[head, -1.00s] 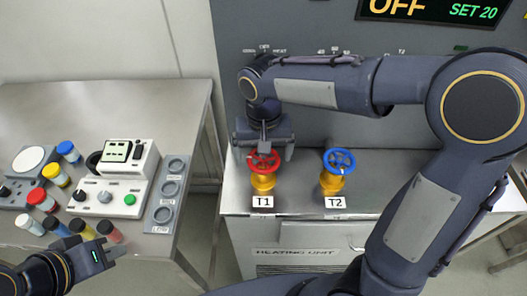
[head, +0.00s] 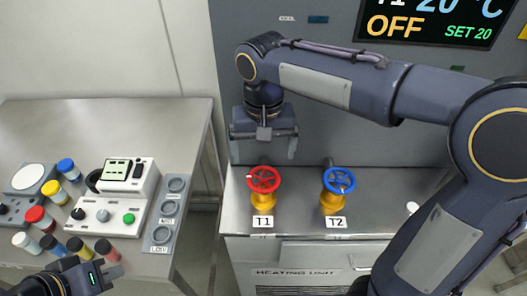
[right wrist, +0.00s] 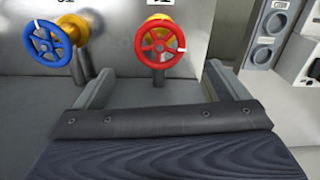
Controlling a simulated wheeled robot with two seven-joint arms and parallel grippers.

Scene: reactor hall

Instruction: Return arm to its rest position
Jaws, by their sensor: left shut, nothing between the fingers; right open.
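My right gripper (head: 264,150) is open and empty in the head view. It hangs above and behind the red valve wheel (head: 263,180), apart from it. In the right wrist view its two fingers (right wrist: 158,85) are spread wide, with the red wheel (right wrist: 160,42) beyond them and nothing between them. The blue valve wheel (head: 339,181) stands to the right, over the T2 label; it also shows in the right wrist view (right wrist: 48,42). My left gripper (head: 108,270) is shut and empty at the lower left, near the front edge of the left table.
The heating unit (head: 300,250) bears both valves. A display panel (head: 435,25) reads OFF, SET 20. A gap separates table and unit.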

